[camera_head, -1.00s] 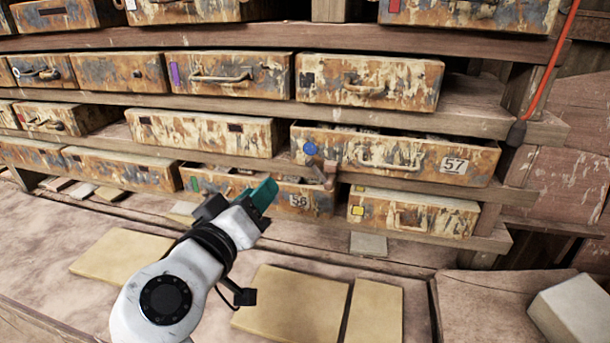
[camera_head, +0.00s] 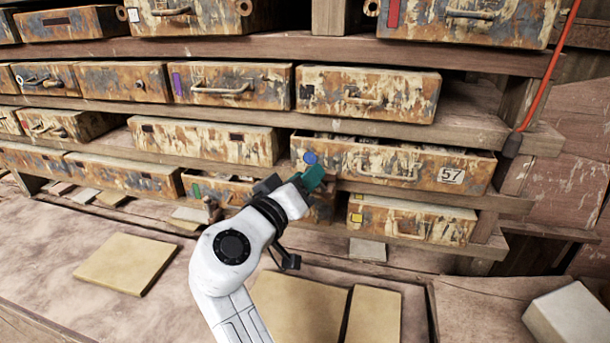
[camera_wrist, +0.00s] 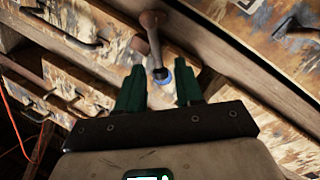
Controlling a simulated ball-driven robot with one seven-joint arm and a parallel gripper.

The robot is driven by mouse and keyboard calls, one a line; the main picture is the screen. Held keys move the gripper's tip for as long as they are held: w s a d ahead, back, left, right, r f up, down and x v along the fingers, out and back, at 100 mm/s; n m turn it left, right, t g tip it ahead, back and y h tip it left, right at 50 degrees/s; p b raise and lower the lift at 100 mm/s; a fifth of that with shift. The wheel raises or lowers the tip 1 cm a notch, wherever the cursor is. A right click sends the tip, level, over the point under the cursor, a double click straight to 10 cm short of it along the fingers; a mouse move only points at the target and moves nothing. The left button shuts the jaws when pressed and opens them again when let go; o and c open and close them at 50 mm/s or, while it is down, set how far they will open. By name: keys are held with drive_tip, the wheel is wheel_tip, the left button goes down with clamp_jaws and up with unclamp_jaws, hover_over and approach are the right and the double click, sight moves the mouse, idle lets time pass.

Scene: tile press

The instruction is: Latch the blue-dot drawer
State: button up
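The blue-dot drawer (camera_head: 405,168) is a rusty, peeling drawer with a handle and a "57" label, standing a little out from its shelf. Its blue dot (camera_head: 310,158) is at the upper left of the front. My gripper (camera_head: 313,178) has teal fingers just below the dot. In the wrist view my gripper (camera_wrist: 159,90) is open, with its fingers apart. A rusty lever (camera_wrist: 153,42) with a dark tip lies ahead of the gap, its tip overlapping the blue dot (camera_wrist: 166,76). I cannot tell whether a finger touches it.
A green-marked drawer (camera_head: 222,187) lies below left, partly behind my arm. A yellow-marked drawer (camera_head: 425,216) lies below right. Shelf boards (camera_head: 470,115) run between the rows. Tan tiles (camera_head: 125,263) lie on the bench, and a pale block (camera_head: 570,317) is at the right.

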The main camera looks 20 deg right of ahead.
drive_tip(key=shift+w+d, duration=0.15)
clamp_jaws()
drive_tip(key=shift+b, duration=0.4)
drive_tip(key=shift+s+d+r+m+b, duration=0.25)
drive_tip(key=shift+m+b, duration=0.35)
drive_tip(key=shift+m, duration=0.2)
unclamp_jaws()
